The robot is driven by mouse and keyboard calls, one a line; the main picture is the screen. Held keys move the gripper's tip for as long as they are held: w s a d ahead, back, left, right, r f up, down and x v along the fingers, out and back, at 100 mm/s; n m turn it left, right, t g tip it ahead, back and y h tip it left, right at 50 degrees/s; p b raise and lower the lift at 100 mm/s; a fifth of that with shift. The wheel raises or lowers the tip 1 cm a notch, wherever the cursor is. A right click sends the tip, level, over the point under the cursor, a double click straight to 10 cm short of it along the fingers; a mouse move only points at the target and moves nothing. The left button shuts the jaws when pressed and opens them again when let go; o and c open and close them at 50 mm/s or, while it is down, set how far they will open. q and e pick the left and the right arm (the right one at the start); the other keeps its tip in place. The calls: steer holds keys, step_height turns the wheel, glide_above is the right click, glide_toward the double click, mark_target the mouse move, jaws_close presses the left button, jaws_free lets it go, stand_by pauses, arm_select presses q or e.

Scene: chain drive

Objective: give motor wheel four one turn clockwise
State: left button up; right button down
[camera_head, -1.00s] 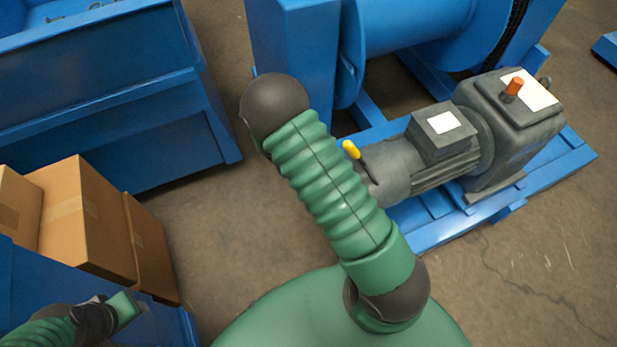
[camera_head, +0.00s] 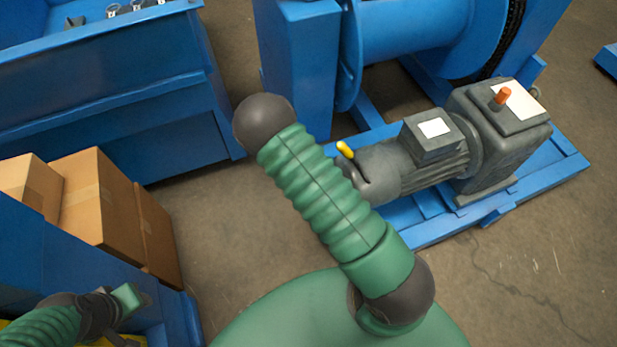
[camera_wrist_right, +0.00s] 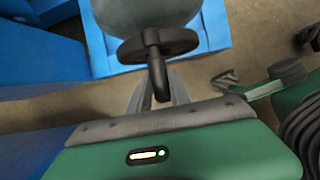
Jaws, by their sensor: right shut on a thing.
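In the right wrist view a dark motor wheel (camera_wrist_right: 183,43) sits on the end of a grey motor housing (camera_wrist_right: 140,15). A dark handle sticks out from the wheel toward me, and my right gripper (camera_wrist_right: 158,97) is shut on it. In the head view the grey motor (camera_head: 410,165) lies on a blue frame, with a yellow lever (camera_head: 345,149) on it. My green right arm hides most of the wheel and the right gripper there. My left gripper (camera_head: 132,298) is at the lower left, away from the motor; its jaws are too small to read.
A blue drum machine (camera_head: 425,35) stands behind the motor. Cardboard boxes (camera_head: 100,205) sit at the left near my left arm, and a blue bin (camera_head: 110,90) stands behind them. The concrete floor (camera_head: 215,225) between boxes and motor is clear.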

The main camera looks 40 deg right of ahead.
steer(key=shift+s+a+f, duration=0.1)
steer(key=shift+s, duration=0.1)
stand_by(0.3)
steer(key=c, duration=1.2)
jaws_free()
steer(key=shift+w, duration=0.1)
steer(key=s+p+v, duration=0.1)
steer(key=p+v, duration=0.4)
steer(key=v, duration=1.1)
steer(key=shift+w+r, duration=0.4)
steer(key=shift+w, duration=0.15)
steer(key=shift+a, duration=0.15)
steer(key=shift+c, duration=0.5)
